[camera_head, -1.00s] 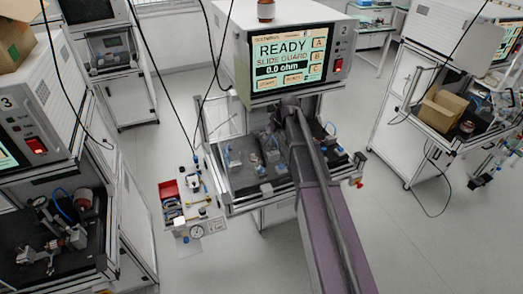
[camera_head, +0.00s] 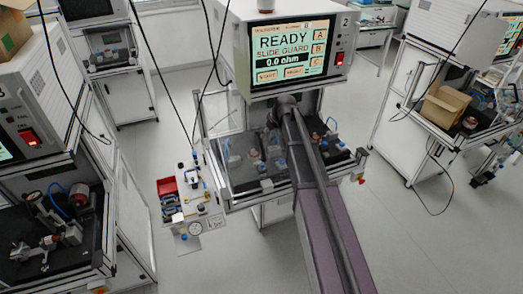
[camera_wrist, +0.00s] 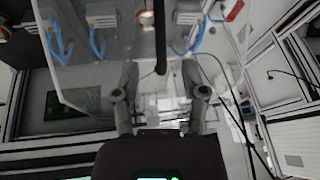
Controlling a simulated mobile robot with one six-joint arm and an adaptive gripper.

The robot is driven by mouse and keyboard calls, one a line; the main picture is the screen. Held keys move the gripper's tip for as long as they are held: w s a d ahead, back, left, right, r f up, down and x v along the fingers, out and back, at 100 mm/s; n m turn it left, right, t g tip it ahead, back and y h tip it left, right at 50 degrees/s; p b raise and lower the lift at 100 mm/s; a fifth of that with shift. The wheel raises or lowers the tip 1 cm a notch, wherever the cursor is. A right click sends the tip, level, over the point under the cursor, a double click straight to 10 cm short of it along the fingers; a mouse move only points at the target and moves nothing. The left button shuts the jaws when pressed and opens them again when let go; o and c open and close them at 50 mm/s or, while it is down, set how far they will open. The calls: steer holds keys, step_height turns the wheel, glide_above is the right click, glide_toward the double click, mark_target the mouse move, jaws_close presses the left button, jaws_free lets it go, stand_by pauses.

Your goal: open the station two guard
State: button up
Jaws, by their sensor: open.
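Station two (camera_head: 341,42) stands in the middle of the head view. Its screen (camera_head: 288,50) reads READY, SLIDE GUARD and 0.0 ohm. In the wrist view the guard (camera_wrist: 95,82) is a clear panel, seen by its pale edges, with blue-tubed parts behind it. A dark upright bar (camera_wrist: 160,38), which looks like the guard's handle, lies between the fingers of my gripper (camera_wrist: 160,72). The gripper is open, with a finger on each side of the bar and gaps showing. In the head view my arm hides the gripper and part of the station opening.
A panel with a gauge (camera_head: 194,229) and a red bin (camera_head: 167,186) sits left of station two. Station three (camera_head: 45,125) is at the left. Another station with a cardboard box (camera_head: 444,105) is at the right. Black cables hang in front. Grey floor lies between the stations.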

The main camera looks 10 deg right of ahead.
mark_target(262, 145)
steer(key=shift+b+x, duration=4.2)
steer(key=shift+x, duration=0.65)
steer(key=shift+f, duration=0.1)
steer(key=shift+c, duration=0.2)
jaws_close()
